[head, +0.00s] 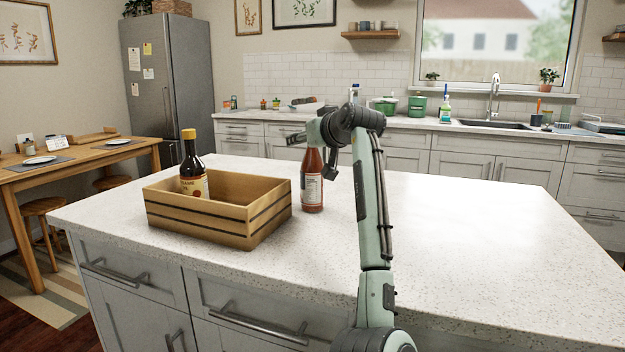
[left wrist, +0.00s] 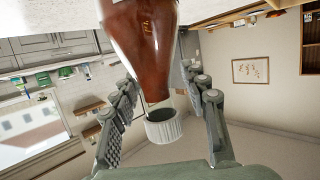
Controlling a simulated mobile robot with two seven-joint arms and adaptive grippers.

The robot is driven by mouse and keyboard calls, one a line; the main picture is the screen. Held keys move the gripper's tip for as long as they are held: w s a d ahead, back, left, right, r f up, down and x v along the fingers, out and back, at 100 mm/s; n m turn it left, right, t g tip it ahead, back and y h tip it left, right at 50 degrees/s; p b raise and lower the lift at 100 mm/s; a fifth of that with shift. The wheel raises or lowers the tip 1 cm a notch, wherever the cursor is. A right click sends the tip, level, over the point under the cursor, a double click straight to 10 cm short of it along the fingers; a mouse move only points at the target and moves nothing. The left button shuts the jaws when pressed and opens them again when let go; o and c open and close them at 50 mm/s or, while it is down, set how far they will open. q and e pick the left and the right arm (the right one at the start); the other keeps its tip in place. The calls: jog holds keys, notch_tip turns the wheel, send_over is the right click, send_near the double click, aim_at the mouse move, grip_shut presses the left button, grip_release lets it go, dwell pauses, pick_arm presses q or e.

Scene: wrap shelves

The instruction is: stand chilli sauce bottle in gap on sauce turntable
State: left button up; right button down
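The chilli sauce bottle (head: 312,185), red with a pale label, stands upright on the white speckled counter, just right of the wooden crate. My gripper hides its top in the head view. My left gripper (head: 308,147) is at the height of the bottle's neck. In the left wrist view, the bottle (left wrist: 145,40) appears upside down with its white cap (left wrist: 163,127) between the fingers of my left gripper (left wrist: 163,88). The fingers are spread, with room seen on both sides of the neck. The sauce turntable is not in view. My right gripper is not in view.
The wooden crate (head: 197,222) holds a dark sauce bottle (head: 192,170) with a yellow cap. The counter (head: 480,240) right of my arm is clear. A back counter with a sink (head: 490,125) and a fridge (head: 168,75) are beyond. A dining table (head: 75,162) stands at left.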

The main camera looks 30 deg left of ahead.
pick_arm(q)
grip_shut()
jog(key=shift+r, duration=0.2)
dwell(0.3)
